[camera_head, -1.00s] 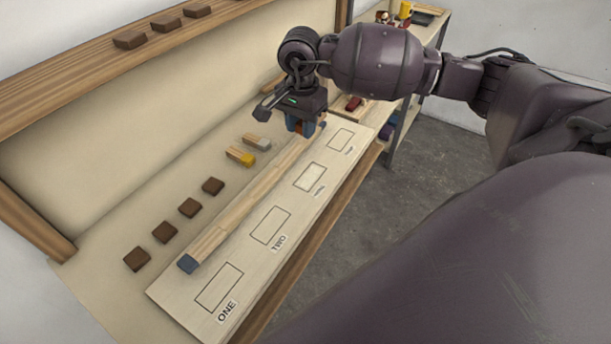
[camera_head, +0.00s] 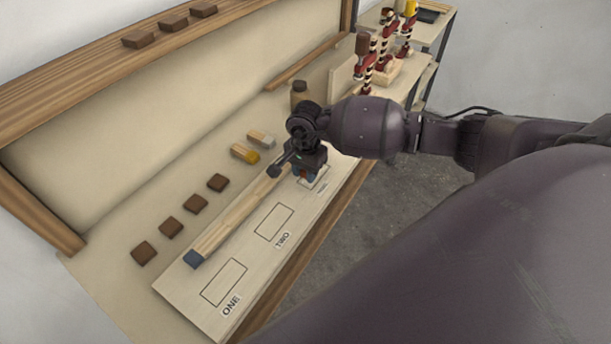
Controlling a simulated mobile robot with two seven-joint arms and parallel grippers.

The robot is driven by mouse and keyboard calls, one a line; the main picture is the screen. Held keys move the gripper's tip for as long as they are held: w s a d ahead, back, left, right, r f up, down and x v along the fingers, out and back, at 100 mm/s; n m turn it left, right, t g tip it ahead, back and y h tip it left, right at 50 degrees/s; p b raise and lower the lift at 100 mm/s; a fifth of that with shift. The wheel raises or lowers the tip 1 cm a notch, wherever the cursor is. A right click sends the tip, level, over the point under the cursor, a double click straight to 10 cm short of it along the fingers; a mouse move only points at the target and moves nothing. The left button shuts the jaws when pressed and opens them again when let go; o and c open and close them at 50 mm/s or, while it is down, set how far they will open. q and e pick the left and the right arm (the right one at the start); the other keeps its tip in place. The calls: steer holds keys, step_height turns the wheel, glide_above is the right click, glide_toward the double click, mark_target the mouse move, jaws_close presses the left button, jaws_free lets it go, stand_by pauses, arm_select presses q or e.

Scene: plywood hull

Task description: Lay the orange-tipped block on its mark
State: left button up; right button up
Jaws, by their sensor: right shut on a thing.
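My right gripper (camera_head: 308,175) is shut and low over the marked board (camera_head: 186,292), at the third outline (camera_head: 318,184) counting from the near end. What it holds is almost wholly hidden by the fingers; I take it to be the orange-tipped block, which shows nowhere else. I cannot tell whether the block touches the board. Outlines labelled ONE (camera_head: 223,282) and TWO (camera_head: 274,222) are empty. The third outline is partly covered, and its label is too small to read. My left gripper is not in view.
A brown bottle (camera_head: 300,94) and red-striped stands (camera_head: 382,48) are beyond.

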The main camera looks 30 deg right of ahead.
steer(key=shift+f, duration=1.15)
steer(key=shift+f, duration=0.1)
steer(key=o, duration=0.9)
step_height(320, 180, up, 12)
steer(key=shift+r+b, duration=0.15)
steer(key=shift+b, duration=0.6)
